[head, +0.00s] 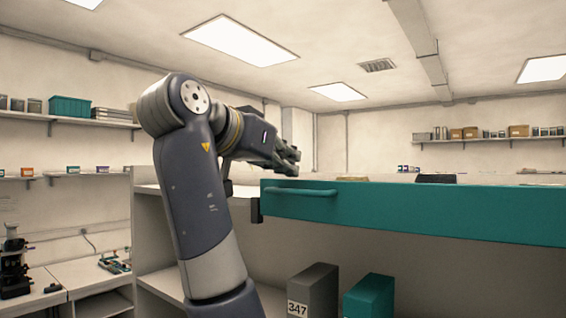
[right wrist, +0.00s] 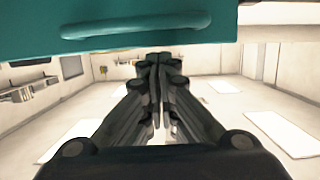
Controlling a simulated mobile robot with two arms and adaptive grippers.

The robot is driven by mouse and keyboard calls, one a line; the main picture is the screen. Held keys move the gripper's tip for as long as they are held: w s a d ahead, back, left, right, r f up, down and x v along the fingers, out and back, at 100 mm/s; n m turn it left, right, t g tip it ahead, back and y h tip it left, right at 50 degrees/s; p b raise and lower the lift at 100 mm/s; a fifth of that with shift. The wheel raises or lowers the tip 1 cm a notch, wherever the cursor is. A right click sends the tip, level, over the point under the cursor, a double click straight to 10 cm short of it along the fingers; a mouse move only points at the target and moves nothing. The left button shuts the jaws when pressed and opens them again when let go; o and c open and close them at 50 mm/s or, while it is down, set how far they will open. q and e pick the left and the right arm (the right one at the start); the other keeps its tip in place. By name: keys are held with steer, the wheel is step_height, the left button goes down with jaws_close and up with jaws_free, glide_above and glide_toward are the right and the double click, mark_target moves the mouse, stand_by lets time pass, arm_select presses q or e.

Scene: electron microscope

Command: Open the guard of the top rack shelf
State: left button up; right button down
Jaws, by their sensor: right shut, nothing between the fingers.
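The teal guard (head: 430,211) is a long panel across the front of the top rack shelf. Its bar handle (head: 305,191) is near the panel's left end. My right gripper (head: 293,162) is shut and empty, just above the guard's left end in the head view and apart from the handle. In the right wrist view, the closed fingers (right wrist: 158,60) lie just below the guard (right wrist: 230,38) in the picture, with the handle (right wrist: 138,24) beyond their tips. How far the fingertips are from the panel is hard to tell. My left gripper is not in view.
A grey binder (head: 313,290) and a teal binder (head: 370,296) stand on the lower shelf. A dark object (head: 437,179) shows above the guard. A microscope (head: 14,265) stands on the left bench. Open air lies above the guard.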

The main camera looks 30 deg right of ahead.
steer(key=shift+s+a+f, duration=0.15)
steer(key=shift+a+f, duration=0.15)
steer(key=shift+a, duration=0.05)
steer(key=shift+s+a+f+p, duration=0.2)
steer(key=shift+a+f+p, duration=0.1)
steer(key=shift+a+f, duration=0.2)
steer(key=shift+d+f, duration=0.1)
steer(key=shift+d, duration=0.05)
